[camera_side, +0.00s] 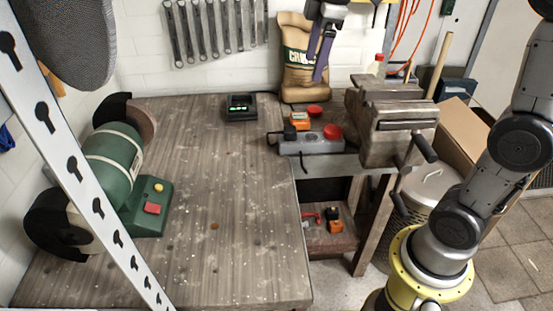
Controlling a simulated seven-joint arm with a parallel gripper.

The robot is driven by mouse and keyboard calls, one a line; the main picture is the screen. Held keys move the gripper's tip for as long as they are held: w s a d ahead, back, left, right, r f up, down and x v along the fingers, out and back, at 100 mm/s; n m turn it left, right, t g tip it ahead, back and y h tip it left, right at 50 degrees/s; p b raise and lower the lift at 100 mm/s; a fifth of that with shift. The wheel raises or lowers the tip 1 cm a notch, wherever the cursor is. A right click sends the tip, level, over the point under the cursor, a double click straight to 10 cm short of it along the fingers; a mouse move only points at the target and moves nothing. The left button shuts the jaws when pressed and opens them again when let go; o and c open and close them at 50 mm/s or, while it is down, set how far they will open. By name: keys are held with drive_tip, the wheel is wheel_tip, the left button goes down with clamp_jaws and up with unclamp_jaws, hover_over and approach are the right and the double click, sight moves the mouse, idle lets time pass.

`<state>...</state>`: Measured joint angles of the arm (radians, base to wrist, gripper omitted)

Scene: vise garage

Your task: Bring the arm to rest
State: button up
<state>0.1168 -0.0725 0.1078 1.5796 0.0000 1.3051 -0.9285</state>
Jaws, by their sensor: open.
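My gripper (315,66) hangs at the top middle of the side view. Its dark purple fingers point down in front of the paper sack (300,85) by the back wall. The fingers look apart, with nothing between them. The gripper's upper part is cut off by the top edge of the view. My arm rises from a yellow base ring at the right and leaves the view at the upper right.
A wooden bench (225,200) carries a green grinder (115,160) and a small dark device with green display (241,107). A grey vise (390,125) stands right, beside a grey box with red button (312,140). A perforated white strip (98,207) crosses the left foreground.

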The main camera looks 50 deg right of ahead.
drive_tip(key=s+a+f+m+t, duration=0.1)
drive_tip(key=s+a+m, duration=0.1)
drive_tip(key=s, duration=0.5)
drive_tip(key=s+a+f+m+t, duration=0.1)
drive_tip(key=s+a, duration=0.1)
drive_tip(key=s, duration=0.5)
drive_tip(key=s+f+m+t, duration=0.1)
drive_tip(key=s+f+m, duration=0.4)
drive_tip(key=f+m, duration=0.1)
drive_tip(key=shift+s+f, duration=0.25)
drive_tip(key=shift+f, duration=0.6)
drive_tip(key=shift+a, duration=0.1)
